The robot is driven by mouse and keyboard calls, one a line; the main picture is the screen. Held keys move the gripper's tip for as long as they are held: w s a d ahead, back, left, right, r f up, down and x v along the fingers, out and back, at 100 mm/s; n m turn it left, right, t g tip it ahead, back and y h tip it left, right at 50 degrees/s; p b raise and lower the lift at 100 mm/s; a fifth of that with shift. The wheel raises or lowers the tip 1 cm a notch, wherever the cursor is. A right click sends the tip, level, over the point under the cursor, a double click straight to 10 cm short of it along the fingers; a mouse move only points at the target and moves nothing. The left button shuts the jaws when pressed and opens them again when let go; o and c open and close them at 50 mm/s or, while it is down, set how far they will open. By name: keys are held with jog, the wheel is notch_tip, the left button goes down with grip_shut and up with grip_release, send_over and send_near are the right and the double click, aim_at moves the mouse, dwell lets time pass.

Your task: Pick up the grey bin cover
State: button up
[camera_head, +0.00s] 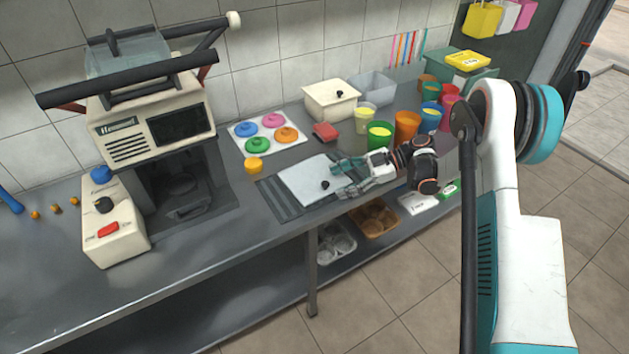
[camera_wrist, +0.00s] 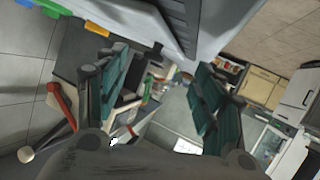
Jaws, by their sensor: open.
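The grey bin cover (camera_head: 308,176) is a pale grey flat panel with a small black knob (camera_head: 325,185). It lies on a dark ribbed mat (camera_head: 275,195) near the counter's front edge. My gripper (camera_head: 346,178) is open and empty at the cover's right side, with its teal fingers close to the knob. Whether they touch the cover cannot be told. In the wrist view my gripper (camera_wrist: 165,88) shows two teal fingers spread apart. A pale grey surface fills the top there, and no knob is seen between the fingers.
Several coloured cups (camera_head: 405,127) stand behind my gripper. A white tray of coloured lids (camera_head: 242,126) is behind left. A press machine (camera_head: 150,120) stands left.

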aim_at(328, 185)
jog(key=b+x, duration=0.1)
jog(key=x, duration=0.3)
jog(key=shift+w+d, duration=0.1)
jog(key=shift+c, duration=0.6)
jog(key=c, duration=1.2)
jog(key=shift+r, duration=0.1)
